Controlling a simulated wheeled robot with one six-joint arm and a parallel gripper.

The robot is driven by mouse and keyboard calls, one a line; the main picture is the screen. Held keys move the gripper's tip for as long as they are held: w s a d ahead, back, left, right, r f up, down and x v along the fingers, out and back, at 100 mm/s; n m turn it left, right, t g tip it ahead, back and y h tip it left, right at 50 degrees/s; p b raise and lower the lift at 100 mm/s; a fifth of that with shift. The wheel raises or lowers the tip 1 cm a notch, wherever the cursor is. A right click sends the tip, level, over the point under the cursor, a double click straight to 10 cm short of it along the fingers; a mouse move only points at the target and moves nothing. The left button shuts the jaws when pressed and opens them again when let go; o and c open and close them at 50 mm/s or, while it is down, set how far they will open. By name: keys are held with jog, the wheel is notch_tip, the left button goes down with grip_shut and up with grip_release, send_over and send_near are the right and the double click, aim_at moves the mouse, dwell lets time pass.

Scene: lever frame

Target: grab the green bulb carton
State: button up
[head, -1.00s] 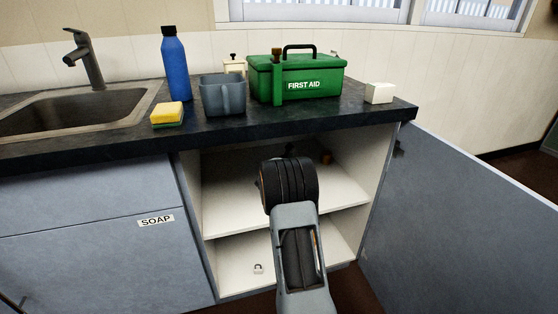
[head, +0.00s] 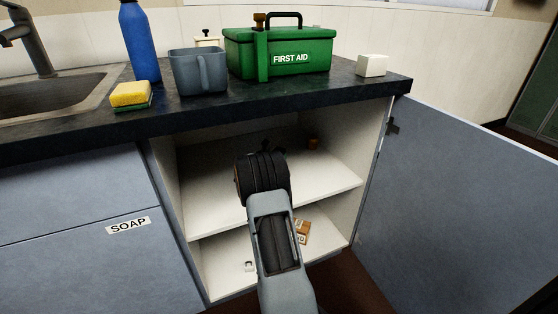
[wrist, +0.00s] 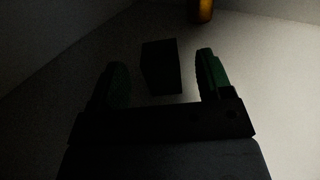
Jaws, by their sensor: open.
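A dark box (wrist: 161,67) stands on the pale shelf in the wrist view, just ahead of and between my fingertips. It is too dark to tell its colour or read a label, so I cannot tell if it is the green bulb carton. My gripper (wrist: 160,60) is open, with one finger on each side and nothing held. In the head view my arm reaches into the open cabinet and hides the gripper and this box.
The upper shelf (head: 335,184) and the open door (head: 455,200) bound the space. A brown carton (head: 302,232) is below. A green first aid box (head: 315,50) sits on the counter.

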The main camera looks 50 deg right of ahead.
jog(key=shift+x, duration=2.7)
jog(key=shift+c, duration=0.4)
jog(key=c, duration=0.9)
